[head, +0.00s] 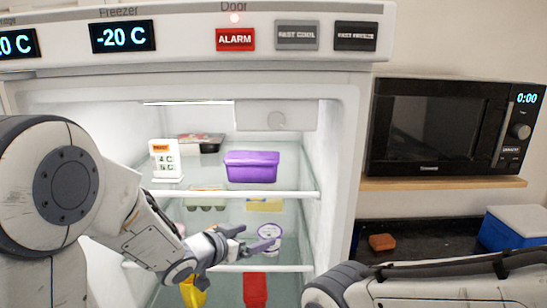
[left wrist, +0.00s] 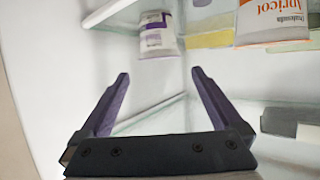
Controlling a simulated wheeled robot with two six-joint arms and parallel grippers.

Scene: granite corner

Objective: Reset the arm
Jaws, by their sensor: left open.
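My left arm comes in from the left of the head view and reaches into the open fridge (head: 340,150). My left gripper (head: 256,238) is open, in front of the middle shelves, with nothing between its fingers. It also shows in the left wrist view (left wrist: 158,80), its two purple-grey fingers spread apart. A white and purple tub (head: 269,238) sits just beyond the fingertips in the head view; it also shows in the left wrist view (left wrist: 157,35), beyond the fingers and apart from them. My right arm lies at the lower right of the head view; its gripper is not visible.
A purple box (head: 251,167), a white carton (head: 165,160) and a dark-lidded tray stand on the top shelf. Below are an egg carton (head: 205,201), a yellow pack (head: 264,204) and a red item (head: 255,290). A microwave (head: 452,125) and blue cooler (head: 515,229) are to the right.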

